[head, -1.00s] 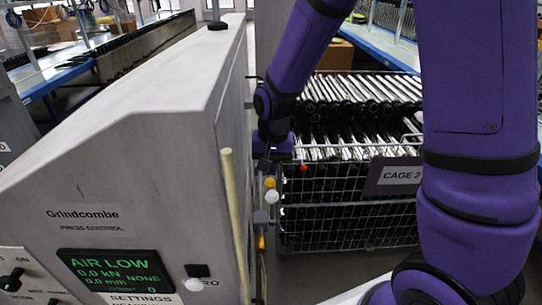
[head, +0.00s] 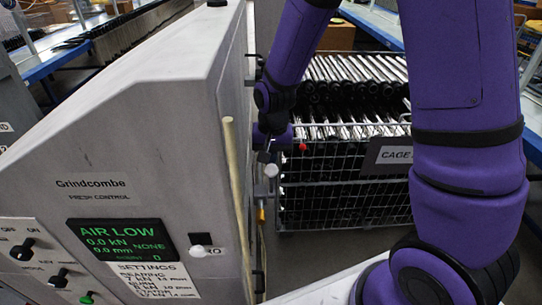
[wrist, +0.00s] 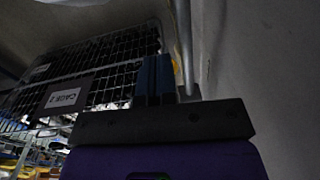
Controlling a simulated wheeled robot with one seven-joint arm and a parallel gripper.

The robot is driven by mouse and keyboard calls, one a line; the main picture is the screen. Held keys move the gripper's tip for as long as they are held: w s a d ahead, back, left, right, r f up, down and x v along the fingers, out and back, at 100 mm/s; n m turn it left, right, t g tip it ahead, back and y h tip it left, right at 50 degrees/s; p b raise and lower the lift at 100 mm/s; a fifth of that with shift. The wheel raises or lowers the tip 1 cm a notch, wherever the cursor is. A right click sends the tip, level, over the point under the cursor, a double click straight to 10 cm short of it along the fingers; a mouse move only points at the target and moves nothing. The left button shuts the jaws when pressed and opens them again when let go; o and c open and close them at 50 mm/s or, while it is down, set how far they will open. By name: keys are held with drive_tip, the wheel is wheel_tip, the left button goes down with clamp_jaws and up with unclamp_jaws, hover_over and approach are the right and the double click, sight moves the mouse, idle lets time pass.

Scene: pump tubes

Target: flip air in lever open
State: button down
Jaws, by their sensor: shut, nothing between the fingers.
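The grey press cabinet (head: 120,150) fills the left of the head view, and its screen (head: 122,240) reads AIR LOW. Small fittings run down its right side: a white knob (head: 271,170) and a yellow part (head: 262,215) below it. I cannot tell for sure which is the air in lever. My gripper (head: 264,156) is close to the cabinet's side, just above the white knob. In the wrist view my gripper (wrist: 154,80) has its blue fingers together and empty. A yellow piece (wrist: 175,68) shows just right of them, partly hidden; contact cannot be told.
A wire cage (head: 345,190) of tubes with a CAGE sign (head: 392,155) stands right of my gripper. A red knob (head: 303,147) shows at its near edge. The gap between cabinet and cage is narrow.

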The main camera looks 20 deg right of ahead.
drive_tip(key=shift+r, duration=0.1)
wheel_tip(320, 180, up, 11)
drive_tip(key=shift+s+d+f, duration=0.15)
drive_tip(key=shift+d+f, duration=0.05)
idle(0.5)
drive_tip(key=s+d+r+n+t, duration=0.2)
drive_tip(key=s+d+r, duration=0.3)
drive_tip(key=s+r, duration=0.3)
drive_tip(key=s+d+r+n+t, duration=0.2)
drive_tip(key=s+d+r, duration=0.3)
drive_tip(key=s, duration=0.8)
drive_tip(key=shift+r+t, duration=0.4)
drive_tip(key=shift+r, duration=1.5)
drive_tip(key=shift+s, duration=0.1)
